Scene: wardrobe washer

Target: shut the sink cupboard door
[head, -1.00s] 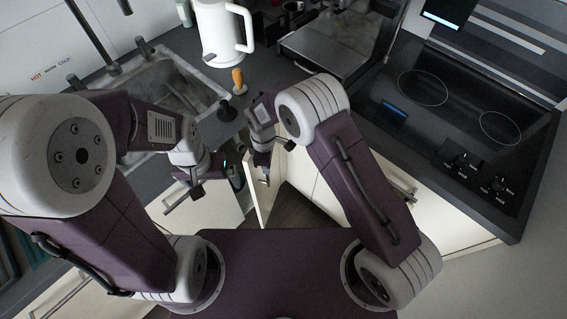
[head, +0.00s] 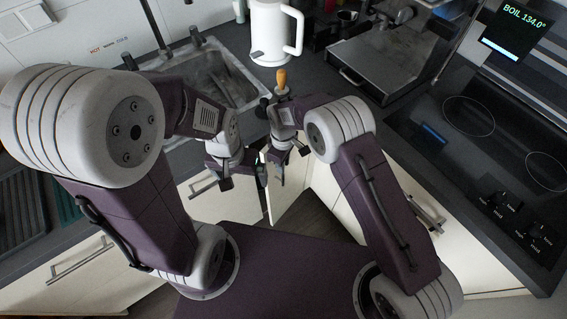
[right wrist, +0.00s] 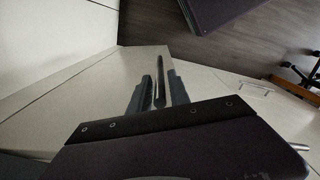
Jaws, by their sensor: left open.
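The sink cupboard door (head: 285,208) stands ajar below the counter, edge towards me, with dark floor showing beside it. In the right wrist view its pale face (right wrist: 95,100) fills the left and middle. My right gripper (head: 277,176) is at the door. In the right wrist view its two fingers (right wrist: 160,95) stand apart, one on each side of a slim upright bar handle (right wrist: 160,75); I cannot tell whether they touch it. My left gripper (head: 243,180) is open and empty, just left of the door, in front of the sink cabinet.
The sink (head: 215,80) is set in the dark counter behind my arms. A white kettle (head: 268,35) and an orange-handled tool (head: 281,80) stand to its right. The hob (head: 480,135) is at the right. Light cabinets with bar handles (head: 425,215) flank the door.

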